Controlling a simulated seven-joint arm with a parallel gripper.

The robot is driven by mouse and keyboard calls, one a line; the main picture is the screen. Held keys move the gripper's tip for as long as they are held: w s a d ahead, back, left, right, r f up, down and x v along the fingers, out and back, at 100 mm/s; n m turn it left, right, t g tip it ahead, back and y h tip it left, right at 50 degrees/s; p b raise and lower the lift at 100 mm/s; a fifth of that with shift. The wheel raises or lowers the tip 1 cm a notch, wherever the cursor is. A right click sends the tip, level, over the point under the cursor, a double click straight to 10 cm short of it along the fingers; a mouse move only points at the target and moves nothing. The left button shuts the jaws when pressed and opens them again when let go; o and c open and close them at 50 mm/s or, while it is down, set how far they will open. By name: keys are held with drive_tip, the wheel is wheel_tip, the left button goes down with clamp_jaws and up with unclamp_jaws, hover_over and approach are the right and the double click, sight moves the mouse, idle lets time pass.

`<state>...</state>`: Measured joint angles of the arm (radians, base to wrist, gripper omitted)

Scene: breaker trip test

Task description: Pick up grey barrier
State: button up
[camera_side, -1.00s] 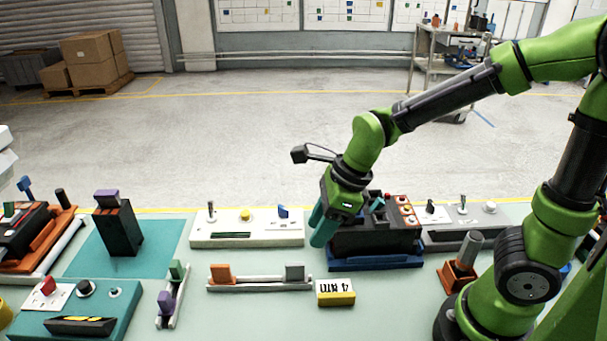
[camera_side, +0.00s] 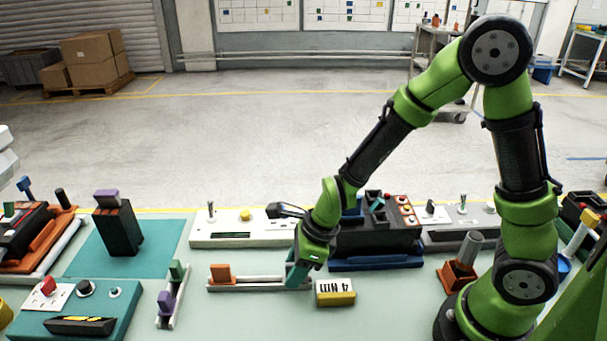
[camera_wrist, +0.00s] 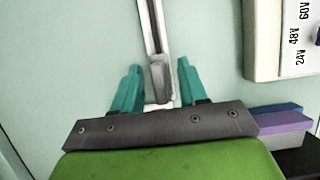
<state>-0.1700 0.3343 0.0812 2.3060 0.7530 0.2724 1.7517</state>
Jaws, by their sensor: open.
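The grey barrier (camera_wrist: 161,80) shows in the wrist view at the near end of a pale rail (camera_wrist: 150,28), between my gripper's two teal fingers. My gripper (camera_wrist: 159,70) is open, with a gap on each side of the barrier, and I see no contact. In the side view, my gripper (camera_side: 298,276) points down at the right end of the rail (camera_side: 255,284). It hides most or all of the grey barrier there. An orange barrier (camera_side: 221,273) stands at the rail's left end.
A yellow block with a white label (camera_side: 336,293) lies just right of my gripper. A black unit on a blue base (camera_side: 376,262) stands behind it to the right. A small rail with green and purple barriers (camera_side: 172,295) lies to the left.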

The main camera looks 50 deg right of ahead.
clamp_jaws()
drive_tip(key=shift+r, duration=0.1)
idle(0.3)
drive_tip(key=shift+r, duration=0.3)
wheel_tip(320, 180, up, 8)
drive_tip(key=shift+r, duration=0.15)
drive_tip(key=d+r, duration=0.5)
drive_tip(key=d, duration=0.4)
drive_tip(key=w+d+r, duration=0.1)
drive_tip(key=d+r, duration=0.4)
drive_tip(key=d, duration=0.4)
drive_tip(key=shift+w+d, duration=0.15)
drive_tip(key=shift+w, duration=0.05)
